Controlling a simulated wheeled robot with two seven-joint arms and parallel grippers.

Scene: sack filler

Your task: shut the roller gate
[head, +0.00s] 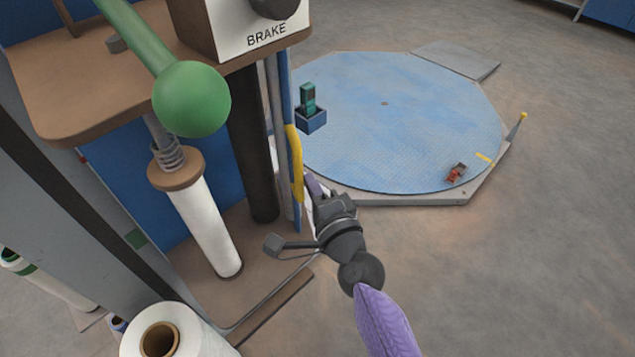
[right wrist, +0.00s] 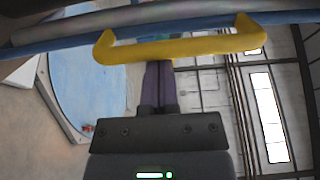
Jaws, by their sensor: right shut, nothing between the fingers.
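The roller gate shows edge-on as a grey roller and blue bar (head: 283,140) at the right of the film carriage. Its yellow handle (head: 296,165) faces right. In the right wrist view the handle (right wrist: 180,47) crosses the picture in front of the grey and blue bars (right wrist: 200,17). My right gripper (head: 311,184) is shut and empty, its purple fingertips (right wrist: 158,66) right at the handle. I cannot tell whether they touch it. The gate's far side is hidden. My left gripper is not in view.
A white film roll (head: 207,225) stands in the carriage beside a dark roller (head: 252,150). A green ball knob (head: 192,99) and a BRAKE box (head: 252,25) are above. A blue turntable (head: 400,120) lies behind. Another white roll (head: 190,330) stands at the front. Floor on the right is clear.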

